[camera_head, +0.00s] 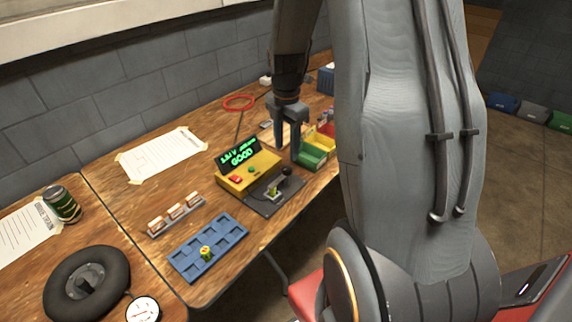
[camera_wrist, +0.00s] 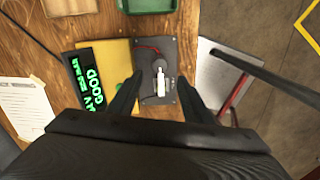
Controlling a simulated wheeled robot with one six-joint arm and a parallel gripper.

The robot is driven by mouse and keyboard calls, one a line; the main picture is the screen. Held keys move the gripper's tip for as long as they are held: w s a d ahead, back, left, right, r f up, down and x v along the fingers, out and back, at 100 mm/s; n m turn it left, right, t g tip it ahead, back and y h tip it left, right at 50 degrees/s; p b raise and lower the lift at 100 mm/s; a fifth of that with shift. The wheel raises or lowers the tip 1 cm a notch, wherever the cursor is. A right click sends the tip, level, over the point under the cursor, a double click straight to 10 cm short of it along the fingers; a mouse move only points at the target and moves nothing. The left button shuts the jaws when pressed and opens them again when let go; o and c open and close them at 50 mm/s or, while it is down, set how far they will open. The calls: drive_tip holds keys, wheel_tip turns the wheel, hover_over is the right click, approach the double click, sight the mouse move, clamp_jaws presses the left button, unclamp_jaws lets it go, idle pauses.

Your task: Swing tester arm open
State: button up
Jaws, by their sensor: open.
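The tester is a yellow box (camera_head: 250,173) with a tilted display (camera_head: 238,153) reading GOOD in green. A dark grey base plate (camera_head: 262,207) is at its right, with the tester arm's black knob (camera_head: 286,171) above it. A small pale, greenish piece (camera_head: 272,191) shows on the plate. My gripper (camera_head: 287,142) is open and empty, pointing down just above and behind the plate. In the wrist view my gripper (camera_wrist: 160,78) has its fingers on either side of the black knob (camera_wrist: 159,63) and a white bar, apparently apart from both. Whether the tester arm is swung shut is unclear.
A blue compartment tray (camera_head: 188,265) holds one small yellow-green piece. Behind it is a rack (camera_head: 178,216) of small white-and-orange pieces. Green and yellow bins (camera_head: 314,153) stand close right of my gripper. A paper sheet (camera_head: 163,154) and red ring (camera_head: 239,102) lie farther back.

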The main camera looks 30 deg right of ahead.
sight(287, 168)
drive_tip(key=shift+f+p, duration=0.65)
drive_tip(key=shift+f, duration=3.05)
clamp_jaws()
